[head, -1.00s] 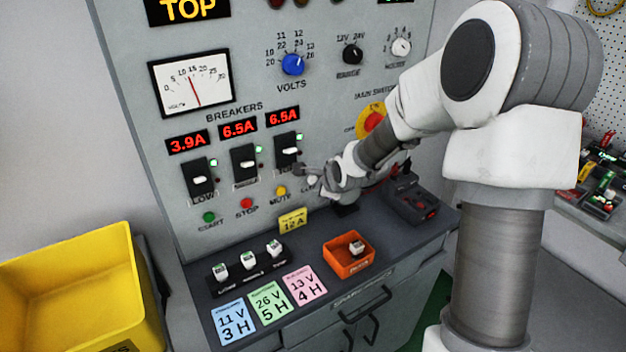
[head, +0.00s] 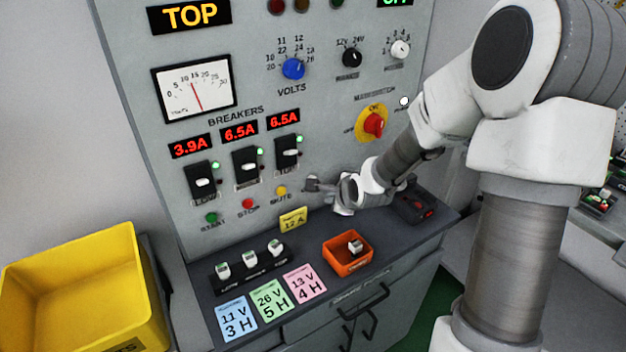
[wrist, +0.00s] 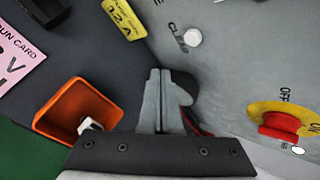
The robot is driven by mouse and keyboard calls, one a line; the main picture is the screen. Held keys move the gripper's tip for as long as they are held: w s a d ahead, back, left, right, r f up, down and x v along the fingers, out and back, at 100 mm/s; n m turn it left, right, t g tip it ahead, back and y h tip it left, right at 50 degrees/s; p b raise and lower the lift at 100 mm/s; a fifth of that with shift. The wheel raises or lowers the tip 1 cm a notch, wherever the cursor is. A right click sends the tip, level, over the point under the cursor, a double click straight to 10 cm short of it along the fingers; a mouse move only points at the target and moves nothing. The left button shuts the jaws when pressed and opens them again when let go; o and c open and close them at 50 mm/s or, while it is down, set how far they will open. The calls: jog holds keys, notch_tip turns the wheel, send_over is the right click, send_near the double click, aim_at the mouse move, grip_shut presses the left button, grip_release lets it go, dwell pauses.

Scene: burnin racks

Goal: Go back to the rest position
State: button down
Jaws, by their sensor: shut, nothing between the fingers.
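My gripper (head: 314,186) is in front of the grey panel (head: 130,70), at its lower right, above the dark bench top. In the wrist view the two fingers of my gripper (wrist: 163,78) lie together, shut and empty. My arm reaches in from the right. The gripper covers part of the panel's lower right in the head view. The three breaker switches (head: 203,183) stand to the left of the gripper, apart from it.
An orange bin (head: 340,268) holding a small white-topped piece sits on the bench below the gripper. A red main switch knob (head: 374,124) is on the panel near my forearm. Three run cards (head: 268,306) lie on the front edge. A yellow bin (head: 70,250) stands left.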

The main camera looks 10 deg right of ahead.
dwell(0.4)
jog(key=s+d+r+n+g+h, duration=0.1)
jog(key=s+d+r+n+h, duration=0.15)
jog(key=s+r+n, duration=1.15)
jog(key=s+a+r+n+g, duration=0.1)
jog(key=s+r+n, duration=0.1)
jog(key=s, duration=0.5)
jog(key=s+a+r+n+g, duration=0.1)
jog(key=s+r+n, duration=0.1)
jog(key=s+n, duration=0.3)
jog(key=shift+s+a+n+y, duration=0.3)
jog(key=shift+s+a+y, duration=0.1)
jog(key=shift+s, duration=1.15)
